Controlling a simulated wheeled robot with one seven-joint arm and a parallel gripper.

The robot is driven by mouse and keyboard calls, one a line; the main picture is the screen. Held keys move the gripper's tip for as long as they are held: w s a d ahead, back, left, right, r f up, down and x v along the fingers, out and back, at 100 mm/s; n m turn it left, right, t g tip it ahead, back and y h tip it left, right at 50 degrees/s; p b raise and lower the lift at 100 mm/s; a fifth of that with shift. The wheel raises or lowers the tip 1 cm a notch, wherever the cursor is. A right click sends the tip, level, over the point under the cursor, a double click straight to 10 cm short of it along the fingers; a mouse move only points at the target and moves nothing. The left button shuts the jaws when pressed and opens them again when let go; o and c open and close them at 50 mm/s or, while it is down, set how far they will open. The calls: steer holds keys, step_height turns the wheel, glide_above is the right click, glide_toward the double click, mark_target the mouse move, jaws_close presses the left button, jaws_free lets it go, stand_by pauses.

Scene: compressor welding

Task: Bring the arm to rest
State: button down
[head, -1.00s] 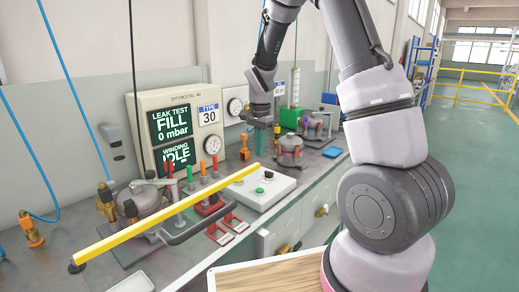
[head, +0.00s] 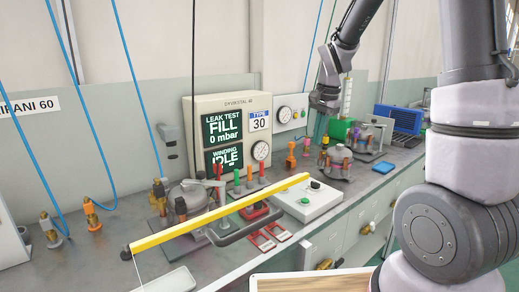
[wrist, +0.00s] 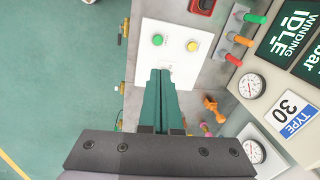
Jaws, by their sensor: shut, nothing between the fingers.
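My arm reaches over the bench from the right in the head view, with its end hanging downward. My gripper (head: 319,136) has narrow green fingers and is above the back part of the bench, to the right of the leak-test panel (head: 226,128). In the wrist view, the fingers of my gripper (wrist: 160,72) lie together, empty, and point toward the white button box (wrist: 176,50). Their gap to the box cannot be judged.
A yellow bar (head: 220,215) crosses above the bench front. The button box also shows in the head view (head: 312,200). Metal compressors (head: 338,160) stand on the bench, with a blue crate (head: 405,121) further right. Green floor (wrist: 60,60) lies open beside the bench.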

steer(key=s+d+r+n+t, duration=0.1)
steer(key=s+r+n+t, duration=0.1)
steer(key=s+r, duration=0.5)
steer(key=s+d+r+n+t+y, duration=0.1)
steer(key=s+d+r+n+t, duration=0.1)
steer(key=s+r, duration=0.6)
steer(key=shift+s+r+n+t, duration=0.3)
steer(key=shift+s+n+t, duration=0.4)
steer(key=shift+s, duration=2.05)
steer(key=shift+d, duration=0.1)
stand_by(3.7)
